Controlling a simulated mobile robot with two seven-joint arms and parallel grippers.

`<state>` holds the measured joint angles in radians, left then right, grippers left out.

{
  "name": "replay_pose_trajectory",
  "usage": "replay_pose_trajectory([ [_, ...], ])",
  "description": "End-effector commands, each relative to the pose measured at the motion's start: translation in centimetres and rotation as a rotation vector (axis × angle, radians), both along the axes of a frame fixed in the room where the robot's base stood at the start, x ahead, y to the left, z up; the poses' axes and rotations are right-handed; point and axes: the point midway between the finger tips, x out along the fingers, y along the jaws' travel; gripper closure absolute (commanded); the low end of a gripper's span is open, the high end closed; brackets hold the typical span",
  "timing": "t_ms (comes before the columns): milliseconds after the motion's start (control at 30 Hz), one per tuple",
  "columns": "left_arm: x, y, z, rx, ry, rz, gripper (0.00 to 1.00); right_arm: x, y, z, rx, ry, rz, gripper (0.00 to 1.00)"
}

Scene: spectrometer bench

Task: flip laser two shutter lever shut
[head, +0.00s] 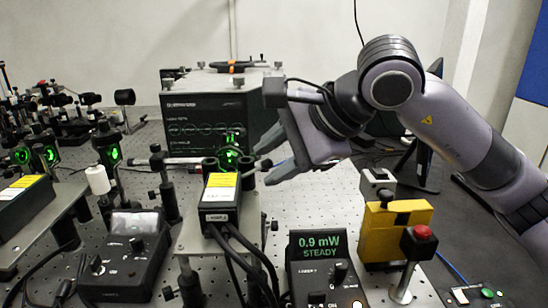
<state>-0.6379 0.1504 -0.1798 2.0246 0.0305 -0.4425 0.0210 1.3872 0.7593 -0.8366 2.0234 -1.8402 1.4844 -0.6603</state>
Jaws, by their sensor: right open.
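A black laser head (220,212) with a yellow label sits on a metal plate in the middle foreground. Its front end faces away, toward a dark mount (231,158) lit green. I cannot clearly make out a shutter lever; the small dark parts around that mount are hard to tell apart. My right gripper (265,166) comes in from the right, with its fingers apart on the right side of the mount, very near it. I cannot tell whether a finger touches it. A controller (318,265) reads "0.9 mW STEADY". My left gripper is out of view.
A large dark instrument box (205,125) stands behind the mount. A yellow block (396,235) and a red button on a post (419,233) stand at the right front. Another controller (125,255) and several optics posts crowd the left. Cables run across the front.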

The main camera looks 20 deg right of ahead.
Motion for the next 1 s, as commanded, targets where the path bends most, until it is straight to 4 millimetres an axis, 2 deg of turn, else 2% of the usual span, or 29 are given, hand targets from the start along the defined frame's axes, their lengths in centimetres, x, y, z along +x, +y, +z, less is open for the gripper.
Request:
replay_pose_trajectory([
  [267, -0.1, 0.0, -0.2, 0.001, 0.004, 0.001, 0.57, 0.2, 0.2, -0.3, 0.001, -0.001, 0.000, 0.58],
  [300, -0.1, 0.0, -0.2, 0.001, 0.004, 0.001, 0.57, 0.2, 0.2, -0.2, 0.001, -0.001, 0.000, 0.61],
  [367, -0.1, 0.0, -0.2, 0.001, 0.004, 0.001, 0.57, 0.2, 0.2, -0.2, 0.001, -0.001, 0.000, 0.81],
  [400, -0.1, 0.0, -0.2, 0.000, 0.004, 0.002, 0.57, 0.2, 0.2, -0.2, 0.001, -0.001, 0.000, 0.94],
  [433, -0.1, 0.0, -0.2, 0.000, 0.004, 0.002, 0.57, 0.2, 0.2, -0.2, 0.001, -0.001, 0.000, 1.00],
  [733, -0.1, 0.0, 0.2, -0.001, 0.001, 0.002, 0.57, 0.2, 0.2, -0.1, -0.014, 0.004, 0.000, 1.00],
  [1000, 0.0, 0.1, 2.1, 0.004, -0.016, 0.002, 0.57, 0.3, 0.7, 0.9, -0.124, 0.037, 0.003, 1.00],
])
